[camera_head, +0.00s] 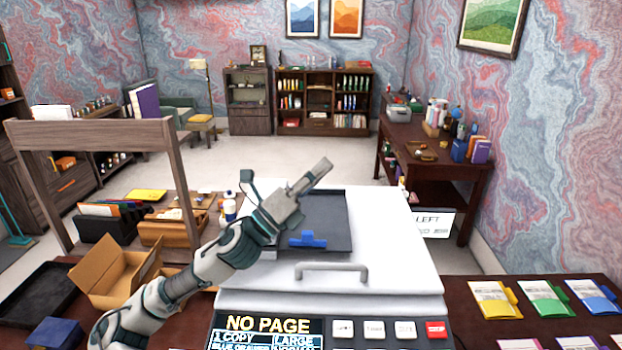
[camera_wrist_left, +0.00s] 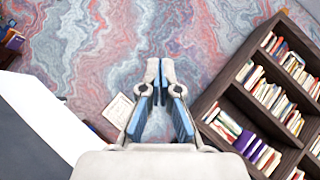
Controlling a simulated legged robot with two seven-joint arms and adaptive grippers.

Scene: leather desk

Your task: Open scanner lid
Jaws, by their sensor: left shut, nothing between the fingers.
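The scanner's white lid (camera_head: 390,250) lies flat and looks shut, with a grey bar handle (camera_head: 331,272) along its front edge. A dark tray (camera_head: 335,215) with a blue tab (camera_head: 307,240) is on top of the lid. My left gripper (camera_head: 322,168) is above the tray's left and far part, beyond the handle and apart from it. Its fingers, also seen in the left wrist view (camera_wrist_left: 159,72), are shut with nothing between them. My left forearm hides the lid's left side. My right gripper is not in view.
Below the lid are a display (camera_head: 267,328) reading "NO PAGE" and several buttons (camera_head: 404,329). An open cardboard box (camera_head: 115,270) and a wooden frame (camera_head: 95,135) stand left. Colored folders (camera_head: 545,300) lie right. A small sign (camera_head: 431,222) stands by the lid's right side.

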